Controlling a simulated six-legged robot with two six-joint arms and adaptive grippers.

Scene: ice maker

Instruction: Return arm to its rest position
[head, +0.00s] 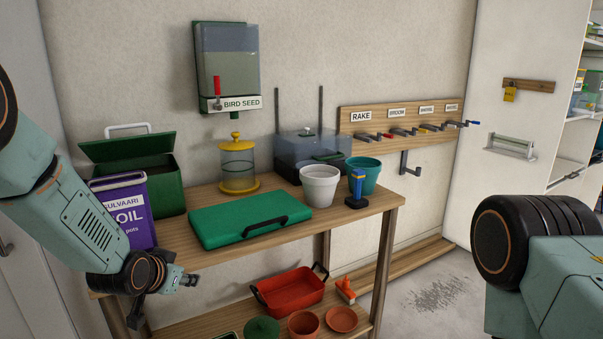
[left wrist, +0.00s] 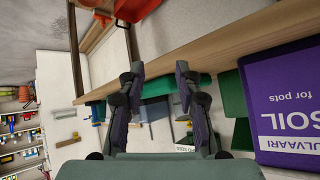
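My left arm comes in from the left in the head view, and its gripper (head: 186,281) is at the front left of the wooden table (head: 300,228), by its front edge. In the left wrist view the gripper (left wrist: 158,72) has its two fingers spread apart with nothing between them. The purple soil bag (head: 122,210) stands on the table just behind my left forearm; it also shows at the right of the left wrist view (left wrist: 285,105). Part of my right arm shows at the right edge of the head view, but its gripper is out of frame.
A green case (head: 232,221), a white pot (head: 319,186), a teal pot (head: 364,172) and a yellow-lidded jar (head: 238,165) stand on the table. A green bin (head: 160,180) is behind the bag. A red tray (head: 291,292) is on the lower shelf. Floor at right is clear.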

